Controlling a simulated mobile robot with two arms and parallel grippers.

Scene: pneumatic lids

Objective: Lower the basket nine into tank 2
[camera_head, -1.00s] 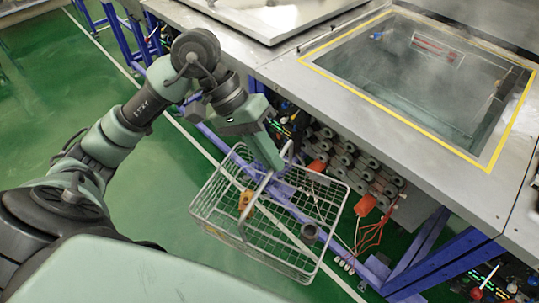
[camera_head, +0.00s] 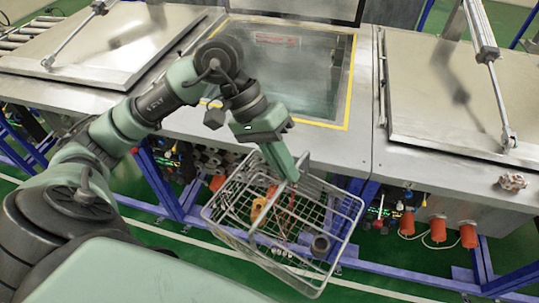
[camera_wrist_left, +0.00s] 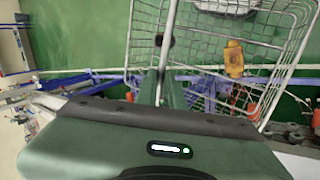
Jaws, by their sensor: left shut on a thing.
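My left gripper (camera_head: 290,172) is shut on the handle of a wire basket (camera_head: 231,229) and holds it in the air in front of the tank line. The basket also shows in the left wrist view (camera_wrist_left: 287,62). It hangs somewhat tilted and carries a yellow-orange part (camera_head: 258,209) and a dark round part (camera_head: 320,245). The open tank (camera_head: 310,85), edged in yellow, lies beyond the basket, with liquid or haze inside. I cannot read a number on the tank or basket. My right gripper is not in view.
Closed steel lids lie left (camera_head: 95,45) and right (camera_head: 440,95) of the open tank, each with a lift rod. The tank's raised lid (camera_head: 310,8) stands behind it. Blue frame legs (camera_head: 158,180) and orange fittings (camera_head: 468,236) are below the steel deck. Green floor is open in front.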

